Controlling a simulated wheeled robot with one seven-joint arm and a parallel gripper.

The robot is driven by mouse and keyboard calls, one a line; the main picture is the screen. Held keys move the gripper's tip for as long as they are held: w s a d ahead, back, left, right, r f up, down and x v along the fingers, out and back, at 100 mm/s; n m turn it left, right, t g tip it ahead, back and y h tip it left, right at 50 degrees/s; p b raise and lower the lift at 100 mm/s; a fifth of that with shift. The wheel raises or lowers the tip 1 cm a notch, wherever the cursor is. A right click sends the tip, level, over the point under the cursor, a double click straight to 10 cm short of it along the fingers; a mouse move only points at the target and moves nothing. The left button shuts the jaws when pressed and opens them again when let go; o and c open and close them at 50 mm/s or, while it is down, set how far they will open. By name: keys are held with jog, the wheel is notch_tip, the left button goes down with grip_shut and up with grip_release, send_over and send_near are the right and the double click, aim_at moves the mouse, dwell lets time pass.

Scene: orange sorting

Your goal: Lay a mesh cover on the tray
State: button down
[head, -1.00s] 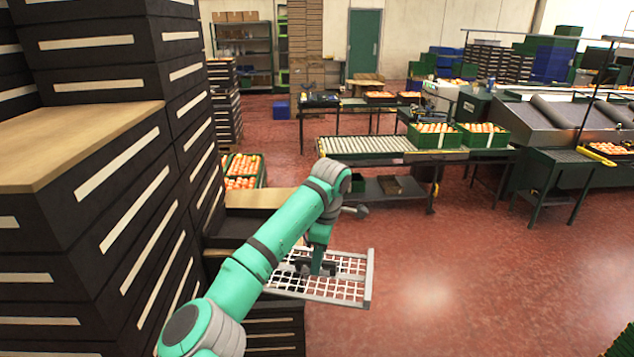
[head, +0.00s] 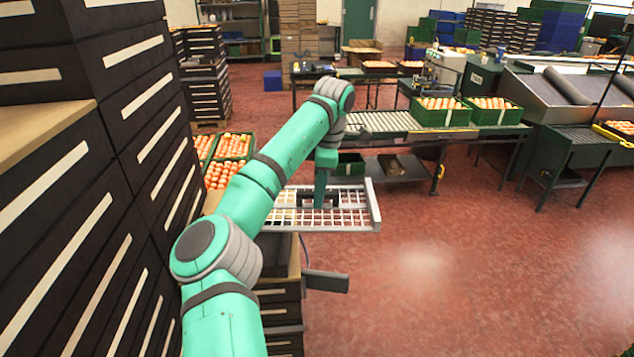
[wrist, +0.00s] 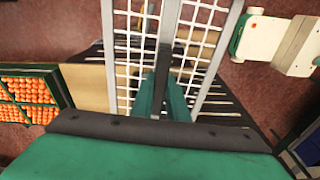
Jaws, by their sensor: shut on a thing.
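My gripper (head: 320,200) is shut on the mesh cover (head: 352,222), a white grid in a grey frame. In the head view the cover is held level in the air, in front of my green arm. In the wrist view the mesh cover (wrist: 205,42) spreads beyond my gripper (wrist: 163,100), whose fingers hold its middle bar. Below the cover is a stack of dark trays with a wooden top (wrist: 88,85). In the head view this lower stack (head: 280,290) is partly hidden by my arm and the cover. I cannot tell which tray the task means.
Tall stacks of dark trays (head: 130,130) stand close on the left. Green crates of oranges (head: 235,146) sit on the floor beyond my arm. A roller conveyor (head: 385,124) with orange crates stands farther back. The red floor (head: 440,260) at right is clear.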

jog(key=shift+w+a, duration=0.2)
jog(key=shift+a+f, duration=0.15)
jog(key=shift+a, duration=0.5)
jog(key=shift+a+f, duration=1.85)
jog(key=shift+a, duration=8.25)
jog(key=shift+f, duration=2.8)
jog(key=c, duration=1.6)
grip_release()
jog(key=shift+c, duration=0.2)
jog(key=shift+r, duration=0.1)
